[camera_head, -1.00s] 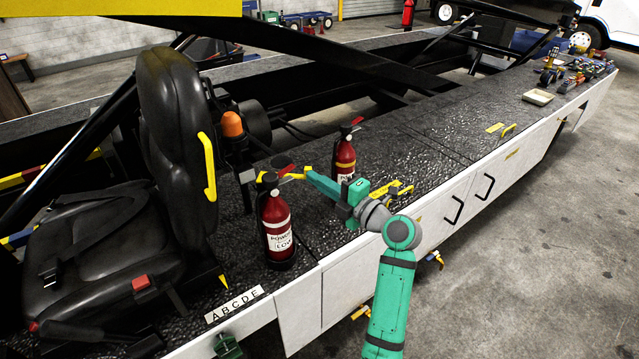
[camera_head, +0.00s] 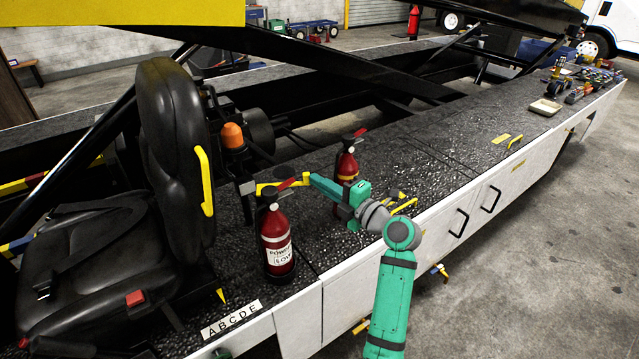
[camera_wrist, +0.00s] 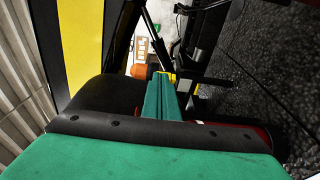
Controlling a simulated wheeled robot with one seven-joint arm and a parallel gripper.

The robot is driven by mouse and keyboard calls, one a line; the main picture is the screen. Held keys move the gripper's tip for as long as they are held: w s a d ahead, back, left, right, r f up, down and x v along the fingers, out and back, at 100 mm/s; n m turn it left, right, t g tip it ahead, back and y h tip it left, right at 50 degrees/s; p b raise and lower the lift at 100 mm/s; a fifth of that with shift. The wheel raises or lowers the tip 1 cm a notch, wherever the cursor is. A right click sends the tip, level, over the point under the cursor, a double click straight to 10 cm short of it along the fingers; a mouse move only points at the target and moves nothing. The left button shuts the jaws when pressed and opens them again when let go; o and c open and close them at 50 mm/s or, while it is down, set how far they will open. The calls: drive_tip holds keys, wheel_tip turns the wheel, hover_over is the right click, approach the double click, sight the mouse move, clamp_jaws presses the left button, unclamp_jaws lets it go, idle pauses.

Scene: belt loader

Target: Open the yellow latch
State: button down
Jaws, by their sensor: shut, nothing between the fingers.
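My gripper (camera_head: 310,179) is shut with nothing held. Its slim green fingers point left, above the deck and behind the top of the front fire extinguisher (camera_head: 277,243). They also show in the wrist view (camera_wrist: 164,98). A yellow piece (camera_head: 270,187) lies in line with the fingertips by a black post; it also shows in the wrist view (camera_wrist: 166,76). I cannot tell whether they touch, or whether this piece is the latch. Another yellow handle (camera_head: 405,206) stands on the deck behind my wrist, partly hidden. A yellow handle (camera_head: 516,141) sits farther along the deck.
A second extinguisher (camera_head: 347,163) stands just behind my gripper. The black seat (camera_head: 172,165) with a yellow grip (camera_head: 205,180) and an orange beacon (camera_head: 233,136) are to the left. A small tray (camera_head: 545,107) and loose items lie at the far right. The deck's middle is fairly clear.

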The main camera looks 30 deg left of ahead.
drive_tip(key=shift+a+r, duration=0.15)
drive_tip(key=shift+a, duration=0.3)
drive_tip(key=d, duration=1.2)
drive_tip(key=shift+d, duration=0.25)
